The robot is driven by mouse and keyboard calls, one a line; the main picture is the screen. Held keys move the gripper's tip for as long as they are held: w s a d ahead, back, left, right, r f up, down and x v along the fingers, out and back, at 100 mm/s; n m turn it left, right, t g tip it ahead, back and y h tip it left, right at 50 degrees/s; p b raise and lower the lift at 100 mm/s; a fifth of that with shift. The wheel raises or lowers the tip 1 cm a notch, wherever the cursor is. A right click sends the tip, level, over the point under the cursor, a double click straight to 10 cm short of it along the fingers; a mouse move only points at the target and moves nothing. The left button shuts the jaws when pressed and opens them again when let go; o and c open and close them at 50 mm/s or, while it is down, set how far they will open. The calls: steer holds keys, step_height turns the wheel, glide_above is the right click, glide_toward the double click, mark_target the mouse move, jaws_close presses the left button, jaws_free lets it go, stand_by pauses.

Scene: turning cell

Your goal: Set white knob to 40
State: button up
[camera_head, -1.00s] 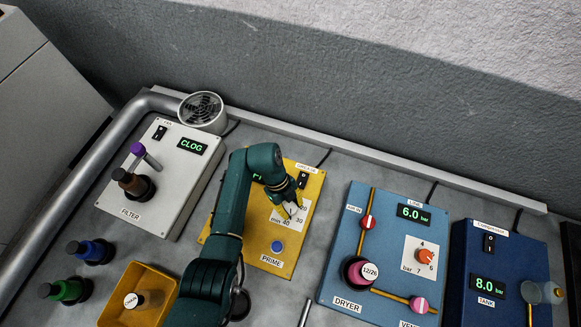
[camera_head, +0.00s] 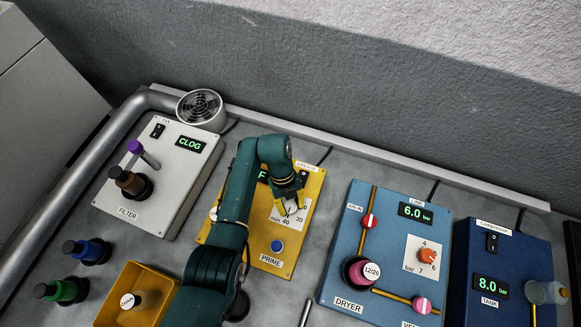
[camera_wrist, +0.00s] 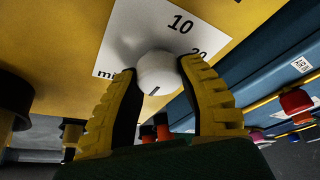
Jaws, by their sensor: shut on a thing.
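The white knob (camera_wrist: 158,70) sits on a white dial plate (camera_wrist: 125,25) on the yellow panel. My gripper (camera_head: 289,206) has its yellow fingers closed on the knob's two sides, as the wrist view shows. A short dark mark shows on the knob's near side in that view, on the side away from the printed 10. In the wrist view 10 is readable, with 20 and "min" partly covered.
The yellow panel (camera_head: 262,258) has a blue PRIME button (camera_head: 277,246) below the dial. A white FILTER panel (camera_head: 190,170) stands left, and the blue DRYER panel (camera_head: 335,285) stands right. A yellow bin (camera_head: 112,300) and dark-capped blue and green bottles are at lower left.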

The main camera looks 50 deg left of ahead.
steer(key=shift+s+f, duration=0.1)
steer(key=shift+f, duration=0.1)
steer(key=o, duration=1.2)
steer(key=shift+d+r, duration=0.1)
steer(key=shift+r, duration=0.1)
steer(key=v, duration=1.2)
